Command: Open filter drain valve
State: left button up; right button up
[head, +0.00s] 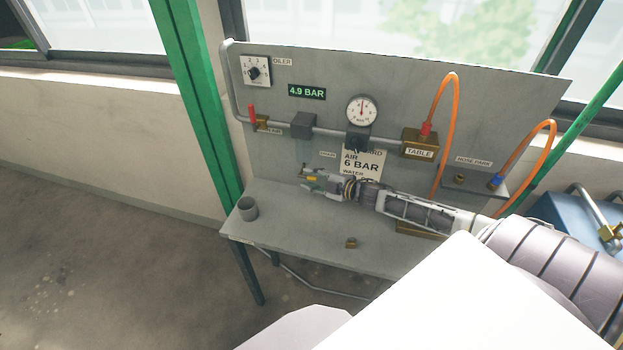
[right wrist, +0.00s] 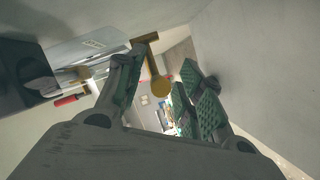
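A small brass piece with a crossbar and a rounded end (right wrist: 160,86) shows between my right fingers in the right wrist view; it looks like the drain valve's handle, but I cannot be sure. A yellow bit (head: 312,178) shows at the same fingers in the head view. My right gripper (head: 309,181) is in front of the panel, below the small label left of the air sign, above the bench. It is open; its fingers (right wrist: 158,92) stand apart on either side of the brass piece. Contact cannot be told. My left gripper is not in view.
The grey panel (head: 215,60) carries a gauge (head: 362,110), a red-handled valve (head: 253,114), a brass TABLE block (head: 420,144) and orange hoses (head: 455,100). A grey cup (head: 247,208) and a brass fitting (head: 351,243) stand on the bench (head: 290,235). A green post (head: 200,100) rises left.

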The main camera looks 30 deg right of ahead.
jog(key=shift+w, duration=0.1)
dwell(0.3)
grip_shut()
jog(key=shift+a+f, duration=0.1)
